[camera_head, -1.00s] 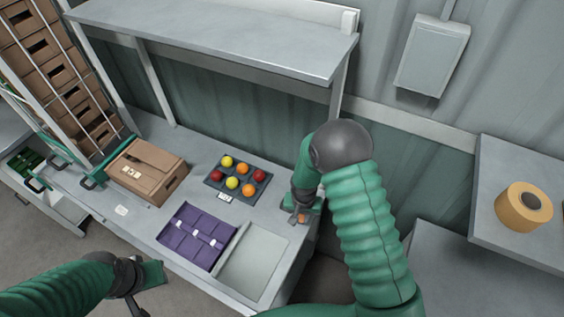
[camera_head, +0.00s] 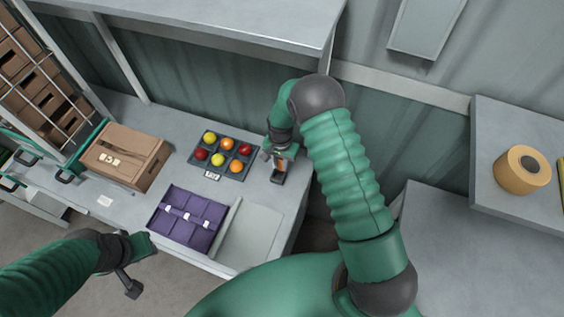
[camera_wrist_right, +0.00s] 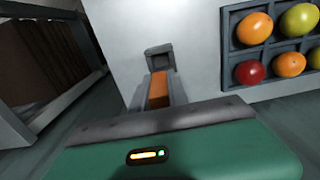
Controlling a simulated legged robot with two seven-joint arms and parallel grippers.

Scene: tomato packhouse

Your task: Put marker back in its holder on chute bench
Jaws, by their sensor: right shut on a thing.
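My right gripper (camera_head: 280,160) is shut on the orange marker (camera_head: 282,167) at the right part of the bench. The marker also shows in the right wrist view (camera_wrist_right: 158,90), between the fingers and partly hidden by them. A small dark holder (camera_head: 278,178) stands on the bench right by the marker; it shows in the right wrist view (camera_wrist_right: 158,52) just past the marker's end. I cannot tell whether the marker's tip is inside it. My left gripper (camera_head: 135,268) hangs in front of the bench, apart from everything; its jaw opening is unclear.
A dark tray (camera_head: 229,176) of coloured tomatoes lies left of the holder. A cardboard box (camera_head: 125,155) stands left. A shelf (camera_head: 220,35) overhangs the back. A tape roll (camera_head: 522,170) sits far right.

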